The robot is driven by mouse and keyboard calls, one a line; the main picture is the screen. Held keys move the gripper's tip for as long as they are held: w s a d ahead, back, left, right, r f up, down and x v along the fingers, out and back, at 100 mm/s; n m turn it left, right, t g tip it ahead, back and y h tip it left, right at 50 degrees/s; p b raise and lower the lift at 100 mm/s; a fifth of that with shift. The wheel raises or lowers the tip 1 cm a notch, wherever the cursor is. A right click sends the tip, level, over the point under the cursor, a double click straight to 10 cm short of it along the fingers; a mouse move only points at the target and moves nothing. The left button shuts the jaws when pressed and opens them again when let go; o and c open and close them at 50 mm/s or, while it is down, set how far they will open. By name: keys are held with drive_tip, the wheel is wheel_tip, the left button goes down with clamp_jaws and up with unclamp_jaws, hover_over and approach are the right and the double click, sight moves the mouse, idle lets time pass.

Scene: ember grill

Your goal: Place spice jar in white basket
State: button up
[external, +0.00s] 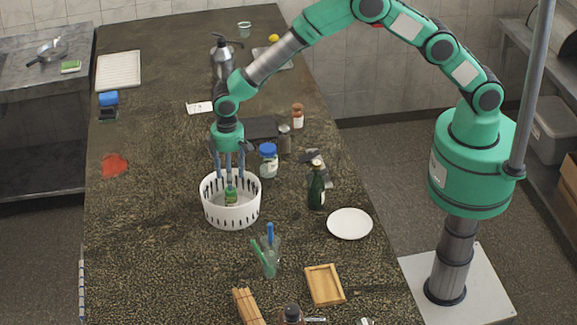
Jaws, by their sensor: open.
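The white basket (231,217) stands on the dark speckled counter, round with slotted walls. A small jar with a green top (231,197), which looks like the spice jar, shows upright inside the basket. Its lower part is hard to make out, and I cannot tell whether it touches the basket floor. My gripper (230,180) points straight down over the basket with its fingers apart, tips reaching inside the rim. The jar is just below and between the fingertips. Whether a finger touches it is too small to tell.
A blue-lidded jar (268,160) stands close to the basket's right. A grey-lidded jar (284,140), a brown-capped bottle (298,116), a green bottle (316,187) and a white plate (349,223) are farther right. A glass with pens (267,255) stands in front.

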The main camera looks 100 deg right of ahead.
drive_tip(key=s+r+t, duration=0.1)
drive_tip(key=s+r, duration=0.6)
drive_tip(key=r, duration=0.4)
drive_tip(key=s+a+r+t, duration=0.1)
drive_tip(key=s+r, duration=0.6)
drive_tip(key=r, duration=0.3)
drive_tip(key=s+r+t, duration=0.1)
drive_tip(key=s+r, duration=0.7)
drive_tip(key=r, duration=0.3)
drive_tip(key=s+a+r+n+t, duration=0.1)
drive_tip(key=s+r, duration=0.3)
drive_tip(key=s, duration=0.4)
drive_tip(key=s+r, duration=0.3)
drive_tip(key=s, duration=0.6)
drive_tip(key=s+f+t, duration=0.1)
drive_tip(key=s, duration=1.4)
drive_tip(key=shift+s+a+f+n+t, duration=0.2)
drive_tip(key=shift+s+n+t, duration=0.1)
drive_tip(key=shift+s, duration=0.05)
wheel_tip(320, 180, down, 16)
drive_tip(key=b, duration=1.5)
drive_tip(key=shift+r+b, duration=0.2)
drive_tip(key=shift+b, duration=0.15)
